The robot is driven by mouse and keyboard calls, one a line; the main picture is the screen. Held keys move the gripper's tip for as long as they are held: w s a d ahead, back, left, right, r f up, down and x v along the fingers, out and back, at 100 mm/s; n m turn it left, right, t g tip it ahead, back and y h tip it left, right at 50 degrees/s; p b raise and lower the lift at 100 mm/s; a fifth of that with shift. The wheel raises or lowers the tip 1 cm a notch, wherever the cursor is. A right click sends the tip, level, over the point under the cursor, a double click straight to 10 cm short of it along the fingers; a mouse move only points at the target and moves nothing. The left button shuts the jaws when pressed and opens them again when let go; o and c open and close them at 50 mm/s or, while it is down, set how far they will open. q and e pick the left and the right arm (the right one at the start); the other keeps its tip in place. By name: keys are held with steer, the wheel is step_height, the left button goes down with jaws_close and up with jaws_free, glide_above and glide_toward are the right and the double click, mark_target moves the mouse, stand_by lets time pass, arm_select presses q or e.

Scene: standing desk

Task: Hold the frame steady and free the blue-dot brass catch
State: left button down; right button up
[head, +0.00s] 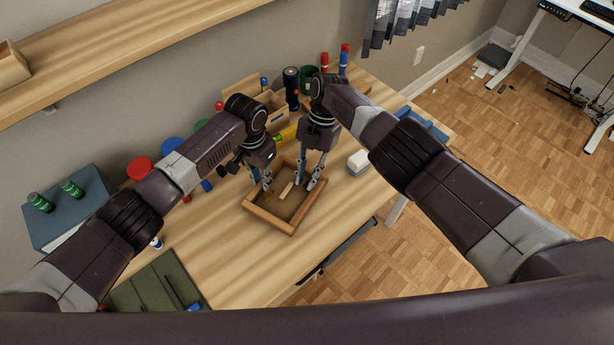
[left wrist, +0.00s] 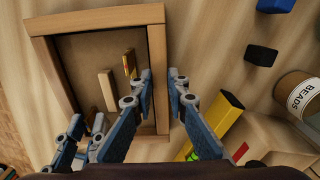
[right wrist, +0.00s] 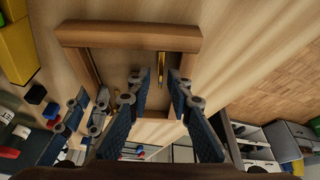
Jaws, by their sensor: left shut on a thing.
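The wooden frame (head: 268,222) lies on the desk with its brown back panel facing up. My left gripper (head: 266,186) is shut on one frame rail, which also shows in the left wrist view (left wrist: 157,50). My right gripper (head: 309,185) is above the opposite side, fingers apart and empty. In the right wrist view a thin brass catch (right wrist: 161,68) stands near the rail, just beyond and between the right fingertips. Another brass piece (left wrist: 130,64) shows beside the held rail in the left wrist view. A pale wooden tab (left wrist: 107,90) lies on the panel.
A yellow object (left wrist: 222,112) and a beads can (left wrist: 303,97) are near the held rail. Jars, boxes and coloured lids crowd the wall side. A green mat (head: 150,290) lies front left. Desk in front of the frame is clear.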

steer(key=shift+r, duration=0.1)
steer(key=shift+v, duration=3.95)
steer(key=shift+w, duration=0.1)
arm_select(q)
steer(key=c, duration=1.8)
jaws_free()
steer(key=shift+r, duration=0.1)
